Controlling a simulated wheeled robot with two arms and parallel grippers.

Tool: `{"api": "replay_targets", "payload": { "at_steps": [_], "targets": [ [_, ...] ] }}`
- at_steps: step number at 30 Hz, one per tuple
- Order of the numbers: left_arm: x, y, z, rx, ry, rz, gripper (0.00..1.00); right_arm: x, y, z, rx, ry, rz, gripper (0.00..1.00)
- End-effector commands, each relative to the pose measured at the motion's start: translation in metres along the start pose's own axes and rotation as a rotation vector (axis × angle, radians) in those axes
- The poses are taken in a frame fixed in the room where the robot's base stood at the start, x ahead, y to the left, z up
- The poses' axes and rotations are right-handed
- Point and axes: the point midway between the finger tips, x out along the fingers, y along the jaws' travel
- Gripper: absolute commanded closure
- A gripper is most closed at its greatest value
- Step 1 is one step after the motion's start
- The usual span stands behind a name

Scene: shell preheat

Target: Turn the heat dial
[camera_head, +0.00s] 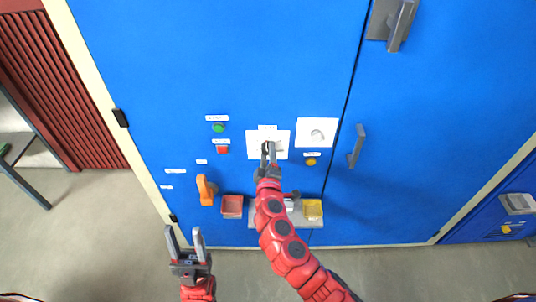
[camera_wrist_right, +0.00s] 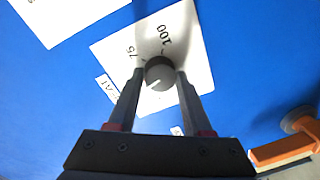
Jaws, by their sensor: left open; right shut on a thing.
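The heat dial (camera_wrist_right: 159,68) is a small grey round knob on a white plate marked 75 and 100, with a partly hidden label beside it. In the head view, its white plate (camera_head: 254,147) is on the blue panel and my gripper mostly covers the dial. My right gripper (camera_head: 268,147) reaches up to it and is shut on the dial, with one finger on each side in the right wrist view. A pale mark shows on the dial's lower edge. My left gripper (camera_head: 184,236) is open and empty, low and left, away from the panel.
A second white plate (camera_head: 305,129) with a dial is just right. Green (camera_head: 218,127), red (camera_head: 223,149) and yellow (camera_head: 311,161) buttons are nearby. An orange handle (camera_head: 204,186), red bin (camera_head: 232,201) and yellow bin (camera_head: 312,205) are below. A grey door handle (camera_head: 357,146) stands further right.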

Motion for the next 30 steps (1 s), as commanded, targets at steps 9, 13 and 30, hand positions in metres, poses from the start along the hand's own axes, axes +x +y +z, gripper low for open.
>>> {"api": "replay_targets", "payload": {
  "at_steps": [9, 13, 30],
  "targets": [
    [-0.0005, 0.0000, 0.0001, 0.000, 0.000, 0.000, 0.50, -0.0007, -0.0023, -0.0009, -0.300, -0.019, 0.001, 1.00],
    [-0.0001, 0.0000, 0.0000, 0.000, 0.000, 0.000, 0.50, -0.0006, -0.0025, -0.0012, -0.424, -0.026, 0.002, 1.00],
    [0.0052, -0.0002, -0.0009, 0.000, 0.000, 0.000, 0.50, -0.0006, -0.0037, -0.0022, -0.962, -0.061, 0.008, 1.00]
  ]
}}
